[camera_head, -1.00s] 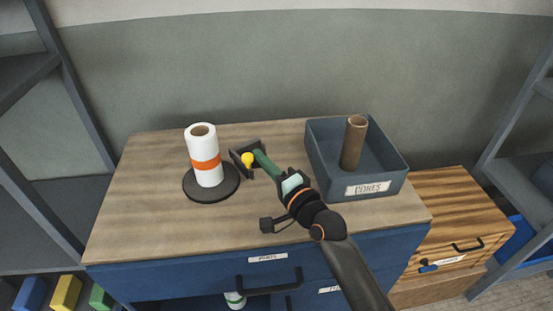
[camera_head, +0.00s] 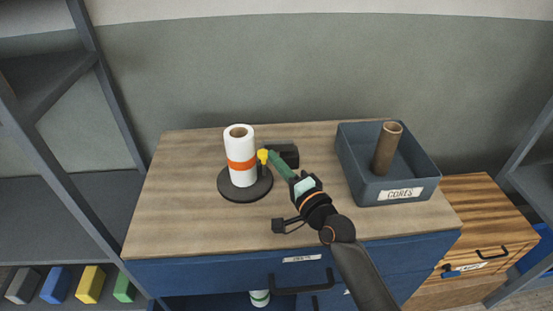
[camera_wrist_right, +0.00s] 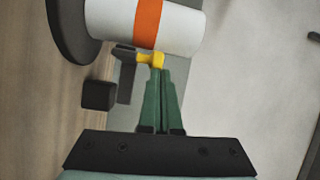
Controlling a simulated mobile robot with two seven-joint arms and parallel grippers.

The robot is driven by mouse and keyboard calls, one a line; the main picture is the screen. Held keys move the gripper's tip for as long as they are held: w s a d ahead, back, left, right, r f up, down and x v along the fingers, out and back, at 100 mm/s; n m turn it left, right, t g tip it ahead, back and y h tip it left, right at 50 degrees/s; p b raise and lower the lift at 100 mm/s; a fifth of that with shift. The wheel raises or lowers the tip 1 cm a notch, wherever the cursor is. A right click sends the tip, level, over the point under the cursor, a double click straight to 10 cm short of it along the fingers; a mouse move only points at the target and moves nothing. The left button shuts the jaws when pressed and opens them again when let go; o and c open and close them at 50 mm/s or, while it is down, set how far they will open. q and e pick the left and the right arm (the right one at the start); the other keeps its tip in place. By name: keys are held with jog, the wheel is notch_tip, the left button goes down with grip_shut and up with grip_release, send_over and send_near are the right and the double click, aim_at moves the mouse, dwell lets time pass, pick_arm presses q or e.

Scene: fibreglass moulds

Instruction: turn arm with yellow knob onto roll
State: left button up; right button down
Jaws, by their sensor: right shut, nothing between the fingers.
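A white roll (camera_head: 239,146) with an orange band stands upright on a round black base (camera_head: 230,190) on the cabinet top. The yellow knob (camera_head: 262,155) is close beside the roll's right side, on a dark arm. In the right wrist view the knob (camera_wrist_right: 152,58) and dark arm (camera_wrist_right: 126,72) are right by the roll (camera_wrist_right: 185,30); whether the arm touches it, I cannot tell. My right gripper (camera_head: 269,155) has its green fingers shut and empty, tips at the knob; they also show in the right wrist view (camera_wrist_right: 160,72). My left gripper is out of view.
A dark block (camera_head: 287,151) stands behind my right fingers. A grey bin (camera_head: 415,178) labelled CORES, holding a brown tube (camera_head: 387,148), is at the right. The cabinet top (camera_head: 175,215) is clear at front left. Grey shelving (camera_head: 90,75) is at the left.

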jog(key=shift+a+r, duration=0.35)
jog(key=shift+a, duration=0.3)
jog(key=shift+s, duration=0.15)
jog(key=shift+s+d+f, duration=0.3)
jog(key=shift+s+f, duration=0.1)
jog(key=d+v, duration=0.1)
jog(key=v, duration=1.1)
jog(key=shift+w+b, duration=0.35)
jog(key=shift+b, duration=0.05)
